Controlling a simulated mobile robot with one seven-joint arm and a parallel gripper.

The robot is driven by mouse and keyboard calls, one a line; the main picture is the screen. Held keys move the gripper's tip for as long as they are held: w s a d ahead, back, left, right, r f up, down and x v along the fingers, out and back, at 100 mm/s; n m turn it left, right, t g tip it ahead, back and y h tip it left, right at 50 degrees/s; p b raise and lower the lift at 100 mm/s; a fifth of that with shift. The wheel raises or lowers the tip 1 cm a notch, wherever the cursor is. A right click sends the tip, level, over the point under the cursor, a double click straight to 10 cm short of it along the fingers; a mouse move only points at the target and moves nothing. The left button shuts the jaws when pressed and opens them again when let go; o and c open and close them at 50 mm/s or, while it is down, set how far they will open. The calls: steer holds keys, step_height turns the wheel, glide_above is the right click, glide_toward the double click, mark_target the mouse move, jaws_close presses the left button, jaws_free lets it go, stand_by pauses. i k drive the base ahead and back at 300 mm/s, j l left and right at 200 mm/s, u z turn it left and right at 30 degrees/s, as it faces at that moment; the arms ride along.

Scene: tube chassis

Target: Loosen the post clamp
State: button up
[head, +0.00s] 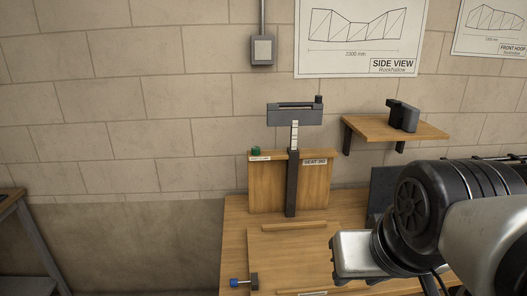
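A dark upright post (292,185) stands against a wooden board at the back of the bench. A pale strip with marks (294,136) rises from its top to a grey block (294,117) with a small dark knob at its upper right. A green knob (256,150) sits on the board's top left. A blue knob (235,283) with a dark metal block (254,282) is at the bench's lower left. I cannot tell which part is the post clamp. My arm fills the lower right; no gripper fingers show.
The wooden bench (236,225) carries low wooden strips (294,226). A label (315,162) on the board seems to read "SEAT JIG". A wall shelf (425,129) at right holds a dark object (403,116). Another table (10,200) is at the left edge, with open floor between.

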mark_target(255, 150)
steer(key=j, duration=0.55)
steer(key=j+z, duration=0.1)
steer(key=j, duration=0.5)
steer(key=j+z, duration=0.15)
steer(key=j, duration=1)
steer(key=i+j, duration=0.1)
steer(key=j, duration=0.25)
steer(key=i+j+z, duration=0.1)
steer(key=j, duration=0.25)
steer(key=i+j, duration=0.15)
steer(key=j, duration=0.25)
steer(key=i+j+z, duration=0.1)
steer(key=i+j, duration=0.2)
steer(key=i, duration=0.2)
steer(key=i+j+z, duration=0.1)
steer(key=i+j, duration=0.2)
steer(key=i, duration=0.15)
